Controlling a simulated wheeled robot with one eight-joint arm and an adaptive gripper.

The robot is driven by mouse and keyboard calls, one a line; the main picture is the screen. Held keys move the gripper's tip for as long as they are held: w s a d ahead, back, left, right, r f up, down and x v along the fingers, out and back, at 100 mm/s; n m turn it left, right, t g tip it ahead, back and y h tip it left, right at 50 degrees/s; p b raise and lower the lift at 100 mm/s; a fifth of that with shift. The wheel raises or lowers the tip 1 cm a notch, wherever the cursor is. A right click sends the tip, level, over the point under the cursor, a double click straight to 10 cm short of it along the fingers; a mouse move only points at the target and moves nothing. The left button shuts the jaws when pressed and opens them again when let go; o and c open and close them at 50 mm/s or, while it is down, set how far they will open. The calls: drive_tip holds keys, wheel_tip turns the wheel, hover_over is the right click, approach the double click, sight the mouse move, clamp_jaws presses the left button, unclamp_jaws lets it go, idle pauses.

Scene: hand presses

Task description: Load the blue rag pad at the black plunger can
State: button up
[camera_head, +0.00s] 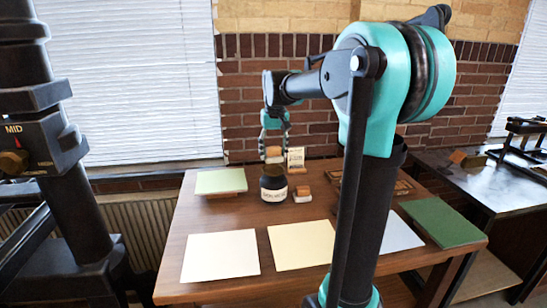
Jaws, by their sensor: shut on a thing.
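The black can (273,188) stands upright on the wooden table, with a pale label on its front. My gripper (273,150) is above the can, over its back rim, pointing down. It is shut on a small tan piece (273,157), which hangs just above the can's mouth. I cannot tell whether it touches the can. No blue pad face shows clearly, so I cannot tell whether the tan piece is part of the blue rag pad.
A tan-topped white block (303,195) sits right of the can, with a small card (296,158) behind. A pale green pad (221,181) lies left. White (220,255) and cream (301,245) sheets lie in front; a green slab (442,222) is at right.

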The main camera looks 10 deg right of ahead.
sight(273, 147)
drive_tip(key=shift+r, duration=2)
